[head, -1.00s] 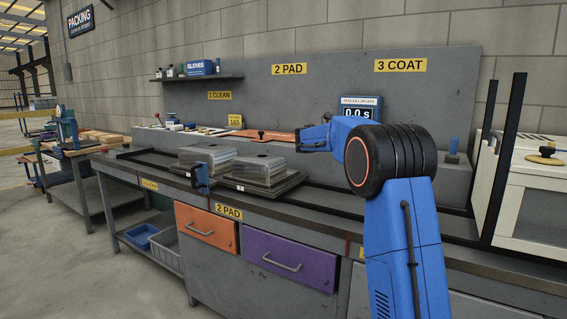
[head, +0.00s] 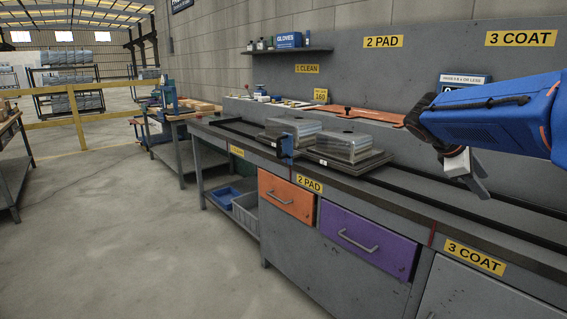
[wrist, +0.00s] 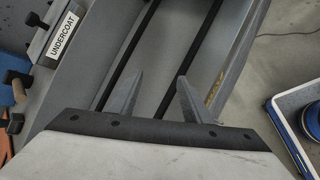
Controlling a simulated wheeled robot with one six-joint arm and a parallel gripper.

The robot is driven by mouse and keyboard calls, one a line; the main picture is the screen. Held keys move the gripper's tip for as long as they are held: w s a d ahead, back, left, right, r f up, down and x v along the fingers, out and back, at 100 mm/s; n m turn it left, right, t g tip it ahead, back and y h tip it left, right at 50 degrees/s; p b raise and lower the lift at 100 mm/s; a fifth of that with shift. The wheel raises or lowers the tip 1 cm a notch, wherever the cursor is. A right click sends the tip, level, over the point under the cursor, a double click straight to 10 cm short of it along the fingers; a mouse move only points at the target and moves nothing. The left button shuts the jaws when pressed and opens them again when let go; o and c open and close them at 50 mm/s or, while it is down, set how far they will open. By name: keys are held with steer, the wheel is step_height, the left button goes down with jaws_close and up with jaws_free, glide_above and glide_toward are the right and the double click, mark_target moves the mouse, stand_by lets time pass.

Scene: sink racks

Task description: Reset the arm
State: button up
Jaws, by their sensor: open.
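My arm reaches in from the right edge of the head view as a blue link over the bench. My gripper (head: 476,186) hangs at its end, angled down above the bench's front part. In the wrist view my gripper (wrist: 160,82) shows two grey fingers spread apart with nothing between them. The bench top with its dark rails (wrist: 142,45) lies below the fingers. The near part of the arm is outside the head view.
An orange drawer (head: 286,197) and a purple drawer (head: 366,241) are shut. In the wrist view an UNDERCOAT label (wrist: 62,36) is at upper left. Open floor (head: 130,230) lies left.

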steer(key=s+a+f+m+y, duration=0.2)
steer(key=s+a+f, duration=0.3)
steer(key=s, duration=0.2)
steer(key=s+a+f+m+t+y, duration=0.1)
steer(key=s+a+f+m+y, duration=0.2)
steer(key=s+a, duration=0.3)
steer(key=shift+s+f+t, duration=0.3)
steer(key=shift+s+f, duration=0.35)
steer(key=shift+f, duration=0.2)
steer(key=s+a+f+m+y, duration=0.1)
steer(key=s+a+f+m, duration=0.1)
steer(key=s+a+f, duration=0.1)
steer(key=s+a+f+m+t+y, duration=0.1)
steer(key=s+a+f+y, duration=0.1)
steer(key=s+a+f, duration=0.1)
steer(key=s+a+f+m+y, duration=0.1)
steer(key=s+a+f+m, duration=0.1)
steer(key=s+a, duration=0.3)
steer(key=shift+s+f+m+t+y, duration=0.15)
steer(key=shift+f+m+t+y, duration=0.2)
steer(key=shift+f, duration=0.55)
steer(key=shift+c, duration=0.2)
